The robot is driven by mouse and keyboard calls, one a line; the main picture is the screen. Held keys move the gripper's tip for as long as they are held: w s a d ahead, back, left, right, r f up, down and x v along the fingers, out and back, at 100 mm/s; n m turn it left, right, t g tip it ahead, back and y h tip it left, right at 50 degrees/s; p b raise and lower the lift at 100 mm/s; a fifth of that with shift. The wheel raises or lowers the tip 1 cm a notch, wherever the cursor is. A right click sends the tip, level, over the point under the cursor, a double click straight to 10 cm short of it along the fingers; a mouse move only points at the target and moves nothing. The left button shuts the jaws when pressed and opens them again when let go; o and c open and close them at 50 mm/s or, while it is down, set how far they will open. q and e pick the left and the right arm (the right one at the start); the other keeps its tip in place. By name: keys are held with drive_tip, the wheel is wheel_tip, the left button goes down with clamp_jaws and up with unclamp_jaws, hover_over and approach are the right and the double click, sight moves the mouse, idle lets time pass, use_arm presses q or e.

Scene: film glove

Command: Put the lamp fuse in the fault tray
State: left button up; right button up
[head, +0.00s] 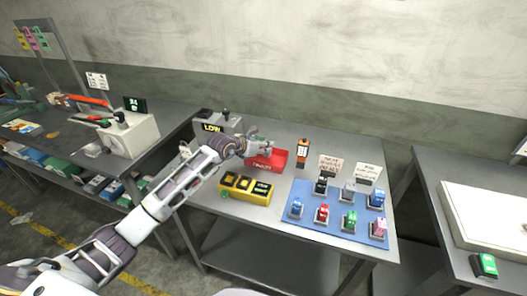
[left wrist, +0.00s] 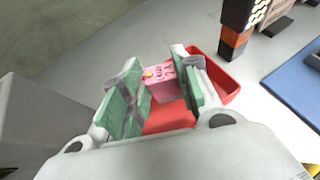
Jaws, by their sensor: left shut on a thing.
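The red fault tray (head: 262,167) stands on the middle table; its floor and wall also show in the left wrist view (left wrist: 226,88). My left gripper (head: 258,147) is over the tray, with its green-padded fingers (left wrist: 156,88) shut on a pink fuse block (left wrist: 162,80). The pink block has a small yellow spot and dark lettering too small to read surely. It appears inside or just above the tray; I cannot tell whether it touches the floor. My right gripper is not in view.
A yellow box (head: 245,190) with dark switches lies in front of the tray. An orange-black device (head: 303,152) stands right behind it. A grey "LOW" box (head: 229,122) is left.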

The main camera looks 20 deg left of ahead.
use_arm(q)
wheel_tip(320, 180, down, 3)
drive_tip(key=shift+r, duration=0.2)
drive_tip(key=shift+f, duration=0.15)
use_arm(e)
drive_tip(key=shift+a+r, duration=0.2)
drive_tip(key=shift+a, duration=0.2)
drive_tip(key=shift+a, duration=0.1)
use_arm(q)
drive_tip(key=shift+f, duration=0.15)
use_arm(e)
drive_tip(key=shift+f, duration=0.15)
use_arm(q)
drive_tip(key=o, duration=0.6)
drive_tip(key=shift+o, duration=2.1)
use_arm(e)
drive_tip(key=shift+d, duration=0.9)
